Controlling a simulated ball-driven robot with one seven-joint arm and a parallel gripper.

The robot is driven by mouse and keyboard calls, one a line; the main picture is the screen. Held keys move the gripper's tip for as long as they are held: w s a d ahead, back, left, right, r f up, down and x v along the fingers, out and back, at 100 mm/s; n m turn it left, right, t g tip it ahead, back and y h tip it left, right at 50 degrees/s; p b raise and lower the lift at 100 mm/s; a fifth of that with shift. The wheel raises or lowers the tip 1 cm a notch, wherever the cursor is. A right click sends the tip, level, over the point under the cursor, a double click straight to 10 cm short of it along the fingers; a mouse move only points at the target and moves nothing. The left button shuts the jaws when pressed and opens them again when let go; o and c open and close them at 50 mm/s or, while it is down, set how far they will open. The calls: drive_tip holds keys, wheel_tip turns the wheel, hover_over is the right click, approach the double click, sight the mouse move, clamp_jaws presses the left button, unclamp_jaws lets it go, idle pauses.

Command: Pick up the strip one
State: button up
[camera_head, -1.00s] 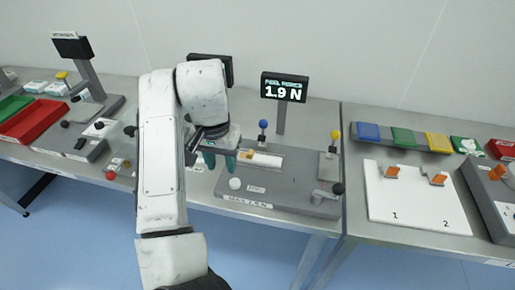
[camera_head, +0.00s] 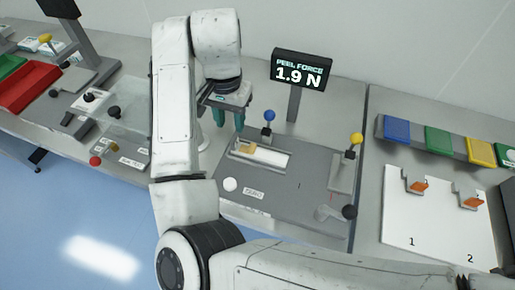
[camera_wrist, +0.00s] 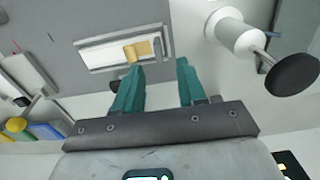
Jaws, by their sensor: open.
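A pale strip (camera_head: 268,156) with a tan end lies in a slot of the grey peel tester (camera_head: 300,184). It also shows in the wrist view (camera_wrist: 104,56), just beyond my fingertips. I cannot tell for sure whether it is strip one. My gripper (camera_head: 229,119) has teal fingers and is open and empty. It is to the left of and above the strip, apart from it. In the wrist view, my gripper (camera_wrist: 158,72) shows a clear gap between its fingers. A white board (camera_head: 425,228) marked 1 and 2 carries two grey clips with orange tabs (camera_head: 418,186).
A display (camera_head: 302,69) reads 1.9 N on a post behind the tester. Blue (camera_head: 269,116) and yellow (camera_head: 356,139) knobs stand up from the tester. A black knob (camera_head: 349,213) is at its front right. A red tray (camera_head: 28,88) is far left.

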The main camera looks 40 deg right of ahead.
sight(234, 138)
wheel_tip(234, 138, down, 2)
drive_tip(key=shift+d+f, duration=0.1)
drive_tip(key=shift+d+f+p, duration=0.1)
drive_tip(key=shift+f+p, duration=0.35)
drive_tip(key=shift+f, duration=2.3)
drive_tip(key=shift+c, duration=0.4)
clamp_jaws()
